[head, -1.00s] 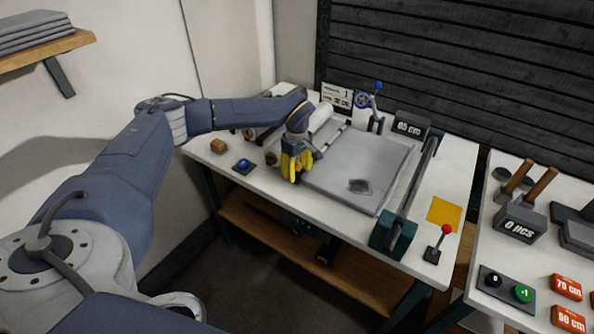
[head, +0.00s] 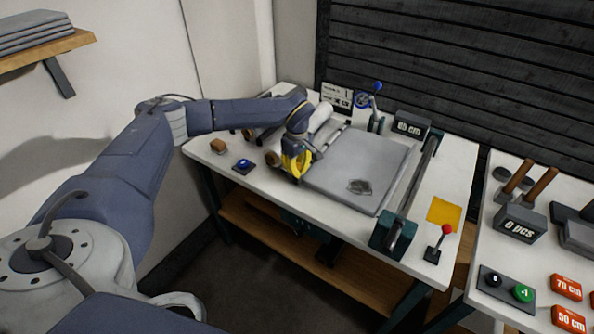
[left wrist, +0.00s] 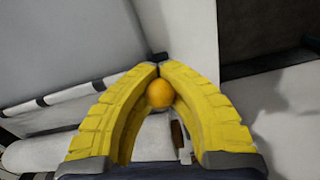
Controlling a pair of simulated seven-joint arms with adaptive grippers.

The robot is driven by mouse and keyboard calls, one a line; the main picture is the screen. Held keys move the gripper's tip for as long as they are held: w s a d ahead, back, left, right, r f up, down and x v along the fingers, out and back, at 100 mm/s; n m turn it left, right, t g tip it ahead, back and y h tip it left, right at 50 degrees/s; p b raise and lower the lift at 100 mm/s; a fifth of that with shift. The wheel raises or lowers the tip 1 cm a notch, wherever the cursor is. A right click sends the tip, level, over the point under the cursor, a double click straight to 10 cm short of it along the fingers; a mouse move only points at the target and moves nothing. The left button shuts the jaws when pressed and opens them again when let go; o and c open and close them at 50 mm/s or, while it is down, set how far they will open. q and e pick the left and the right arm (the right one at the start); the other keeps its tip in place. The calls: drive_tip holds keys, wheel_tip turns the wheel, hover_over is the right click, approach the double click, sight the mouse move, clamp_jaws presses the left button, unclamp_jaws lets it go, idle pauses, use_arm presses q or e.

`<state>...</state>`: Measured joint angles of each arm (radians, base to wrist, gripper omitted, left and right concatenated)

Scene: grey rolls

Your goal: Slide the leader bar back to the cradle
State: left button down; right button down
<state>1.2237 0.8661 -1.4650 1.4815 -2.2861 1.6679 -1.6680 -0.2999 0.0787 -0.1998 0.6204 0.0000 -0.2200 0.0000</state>
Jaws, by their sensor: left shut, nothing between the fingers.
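The leader bar looks like the pale bar with dark bands (head: 333,138) along the left edge of the grey sheet (head: 375,160). In the left wrist view the banded bar (left wrist: 78,93) runs at left, beside the fingers. My left gripper (head: 297,172) is at the sheet's left edge, near the bar's front end. Its yellow fingers meet at the tips (left wrist: 160,68), with nothing held. A round orange knob (left wrist: 160,94) shows in the gap just below the tips. Whether the fingers touch it, and which part is the cradle, I cannot tell. My right gripper is out of view.
A white roll (head: 321,114) lies behind my left wrist. A dark cross rail (head: 415,190) and a red-knobbed lever (head: 440,240) are at right.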

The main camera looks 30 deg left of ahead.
use_arm(q)
drive_tip(key=shift+w+a, duration=0.1)
drive_tip(key=shift+a, duration=2.15)
drive_tip(key=c, duration=2.1)
unclamp_jaws()
drive_tip(key=o, duration=0.4)
drive_tip(key=shift+a, duration=0.1)
drive_tip(key=o, duration=0.6)
wheel_tip(320, 180, up, 12)
drive_tip(key=shift+d, duration=0.2)
